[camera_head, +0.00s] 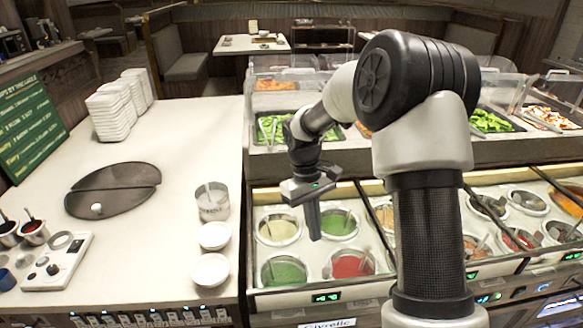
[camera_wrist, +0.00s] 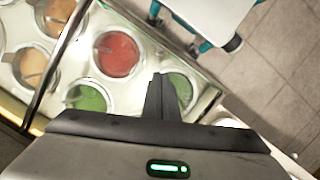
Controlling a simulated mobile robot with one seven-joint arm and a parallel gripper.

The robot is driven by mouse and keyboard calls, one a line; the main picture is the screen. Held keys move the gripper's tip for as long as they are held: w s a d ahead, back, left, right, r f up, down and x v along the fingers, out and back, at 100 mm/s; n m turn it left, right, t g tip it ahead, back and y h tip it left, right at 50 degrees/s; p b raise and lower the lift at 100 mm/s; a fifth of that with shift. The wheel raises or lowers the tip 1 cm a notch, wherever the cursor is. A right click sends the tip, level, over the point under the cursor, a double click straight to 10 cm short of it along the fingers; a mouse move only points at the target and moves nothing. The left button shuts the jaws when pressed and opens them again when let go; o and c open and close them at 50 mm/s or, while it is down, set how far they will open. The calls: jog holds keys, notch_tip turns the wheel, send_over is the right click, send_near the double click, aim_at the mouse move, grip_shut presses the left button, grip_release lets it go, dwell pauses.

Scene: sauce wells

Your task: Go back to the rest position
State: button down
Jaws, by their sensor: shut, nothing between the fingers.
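My gripper (camera_head: 314,222) hangs down from the bent arm over the sauce wells in the head view. Its fingers are together with nothing between them. In the wrist view the closed fingers (camera_wrist: 163,100) point over the wells, partly covering a green sauce well (camera_wrist: 180,88). In the head view a pale yellow well (camera_head: 278,229) is left of the fingers and a green well (camera_head: 340,222) is right of them. Another green well (camera_head: 284,270) and a red well (camera_head: 352,264) are in the front row. The red well also shows in the wrist view (camera_wrist: 117,54).
Food trays and glass guards stand behind the wells. My arm hides part of the wells at right.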

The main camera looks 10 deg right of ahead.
jog(key=s+d+r+m+t+p, duration=0.1)
jog(key=s+r+m+t, duration=0.15)
jog(key=s+r, duration=0.6)
jog(key=s+d+r+m+t+p, duration=0.1)
jog(key=s+r+t, duration=0.35)
jog(key=r, duration=0.75)
jog(key=s+r+m+t+y, duration=0.1)
jog(key=s+r+m, duration=0.1)
jog(key=s, duration=0.7)
jog(key=shift+s+a, duration=0.15)
jog(key=shift+a, duration=0.2)
